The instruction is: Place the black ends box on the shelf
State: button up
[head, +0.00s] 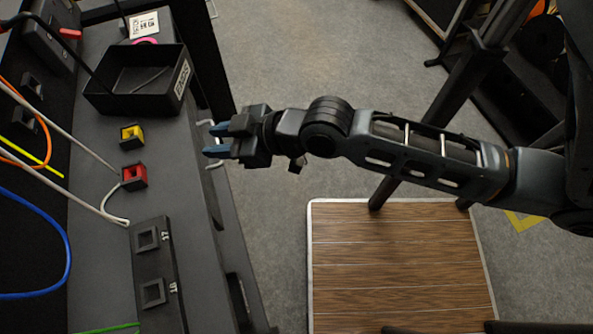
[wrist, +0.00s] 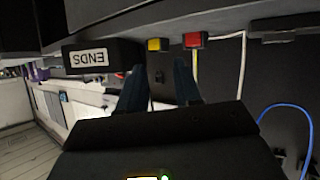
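The black ends box (head: 133,101) is an open-topped tray with a white ENDS label on its right end. It sits upright on the dark grey shelf (head: 100,215) at the upper left of the head view, with a thin cable end inside. The box also shows in the wrist view (wrist: 126,54), left of the fingers, with its label upside down. My gripper (head: 217,140) is open and empty. Its two blue-tipped fingers are apart, just off the shelf's right edge and below the box in the picture. The fingers also show in the wrist view (wrist: 162,85).
A yellow connector block (head: 131,136) and a red one (head: 134,177) sit below the box. A black two-socket panel (head: 156,275) lies nearer. White, orange, yellow and blue cables run at the left. A wooden platform (head: 400,262) stands on the grey floor, which is otherwise clear mid-picture.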

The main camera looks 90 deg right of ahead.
jog(key=s+a+r+t+y, duration=0.2)
jog(key=s+a+r, duration=0.6)
jog(key=s+a, duration=0.3)
jog(key=s, duration=0.2)
jog(key=shift+s+n, duration=0.4)
